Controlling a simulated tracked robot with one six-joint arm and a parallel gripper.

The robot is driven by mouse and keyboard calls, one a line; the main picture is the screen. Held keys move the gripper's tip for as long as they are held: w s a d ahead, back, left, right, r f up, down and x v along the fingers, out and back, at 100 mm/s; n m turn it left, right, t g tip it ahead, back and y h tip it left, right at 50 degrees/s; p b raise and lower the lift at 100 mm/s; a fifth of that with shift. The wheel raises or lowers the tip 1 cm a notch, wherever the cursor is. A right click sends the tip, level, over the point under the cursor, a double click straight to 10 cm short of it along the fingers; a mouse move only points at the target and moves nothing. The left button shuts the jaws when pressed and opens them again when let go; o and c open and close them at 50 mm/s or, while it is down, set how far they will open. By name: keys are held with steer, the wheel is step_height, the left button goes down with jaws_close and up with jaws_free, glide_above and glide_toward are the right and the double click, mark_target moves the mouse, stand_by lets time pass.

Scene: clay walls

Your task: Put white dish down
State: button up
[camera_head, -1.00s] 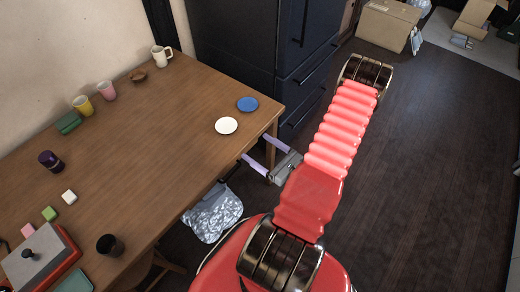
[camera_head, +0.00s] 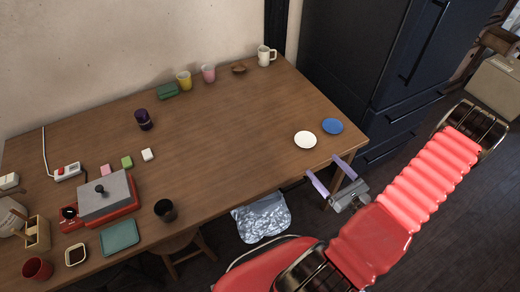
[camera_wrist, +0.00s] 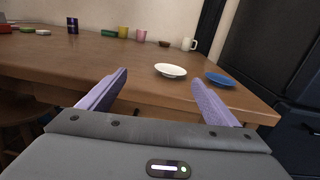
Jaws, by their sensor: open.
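The white dish (camera_head: 305,139) lies flat on the wooden table (camera_head: 225,130), near its right end and front edge. It also shows in the wrist view (camera_wrist: 170,71), ahead of my fingers and between them in the picture. My gripper (camera_head: 331,174) is open and empty at the table's front edge, with its two lilac fingers spread apart; they also show in the wrist view (camera_wrist: 160,90). The fingers do not touch the dish. A blue dish (camera_head: 332,126) lies right beside the white one, slightly farther right.
A white mug (camera_head: 266,56), a brown bowl (camera_head: 238,69), a pink cup (camera_head: 208,73) and a yellow cup (camera_head: 184,80) stand along the back. A dark cabinet (camera_head: 365,60) is at the right. The table's middle is mostly clear.

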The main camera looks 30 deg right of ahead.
steer(key=w+a+r+n+g+y, duration=0.1)
steer(key=a+r+n+g+y, duration=0.5)
steer(key=a+r+n, duration=0.5)
steer(key=w+a+r+n+g+y, duration=0.2)
steer(key=a+r+n+g+y, duration=0.2)
steer(key=a+r+n+g, duration=0.65)
steer(key=s+a+r+n+t+h, duration=0.4)
steer(key=s+a+r+n+h, duration=0.3)
steer(key=r+n+h, duration=0.4)
steer(key=shift+a+r+n+h, duration=0.3)
steer(key=shift+a+n, duration=0.4)
steer(key=shift+n, duration=0.35)
steer(key=shift+c, duration=0.2)
